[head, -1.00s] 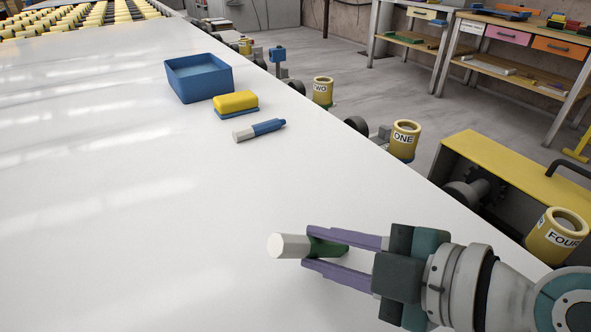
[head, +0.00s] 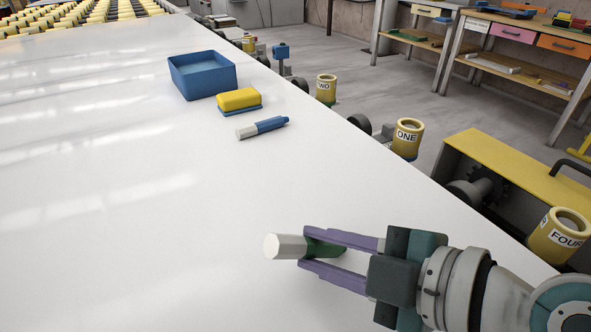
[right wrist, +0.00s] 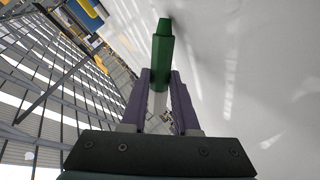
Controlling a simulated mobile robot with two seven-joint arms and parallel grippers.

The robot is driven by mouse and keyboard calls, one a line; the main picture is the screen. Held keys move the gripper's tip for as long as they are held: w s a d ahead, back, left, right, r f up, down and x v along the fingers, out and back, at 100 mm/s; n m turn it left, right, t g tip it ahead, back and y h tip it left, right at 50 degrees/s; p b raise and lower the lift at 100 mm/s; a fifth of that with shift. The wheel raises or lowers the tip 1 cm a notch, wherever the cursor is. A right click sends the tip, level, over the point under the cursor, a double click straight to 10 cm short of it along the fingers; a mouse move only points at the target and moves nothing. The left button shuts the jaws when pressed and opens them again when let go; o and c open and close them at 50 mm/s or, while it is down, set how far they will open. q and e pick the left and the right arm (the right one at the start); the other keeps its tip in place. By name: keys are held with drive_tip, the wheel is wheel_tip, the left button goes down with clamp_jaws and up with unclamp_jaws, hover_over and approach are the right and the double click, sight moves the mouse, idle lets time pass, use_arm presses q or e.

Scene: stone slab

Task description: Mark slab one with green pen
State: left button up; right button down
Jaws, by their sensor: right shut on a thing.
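A large white slab (head: 150,220) fills most of the head view. My right gripper (head: 304,247) is low in the head view, over the slab near its right edge. It is shut on the green pen (head: 323,248), whose white end sticks out to the left past the fingertips. In the right wrist view the pen's green end (right wrist: 162,50) points away from the gripper, with its dark tip close to the white surface. I cannot tell whether the tip touches. My left gripper is not in view.
A blue tray (head: 202,75), a yellow-and-blue eraser block (head: 239,99) and a blue-and-white pen (head: 262,128) lie on the slab further back. The slab's left and middle are clear.

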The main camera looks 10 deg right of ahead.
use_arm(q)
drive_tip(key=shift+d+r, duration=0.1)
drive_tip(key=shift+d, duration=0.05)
use_arm(e)
drive_tip(key=shift+s+a, duration=0.15)
drive_tip(key=shift+a, duration=0.15)
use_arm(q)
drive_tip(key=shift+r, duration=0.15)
use_arm(e)
drive_tip(key=shift+s+a, duration=0.15)
drive_tip(key=shift+a, duration=0.35)
idle(0.6)
use_arm(q)
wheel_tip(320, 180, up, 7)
drive_tip(key=p, duration=0.7)
use_arm(e)
wheel_tip(320, 180, up, 7)
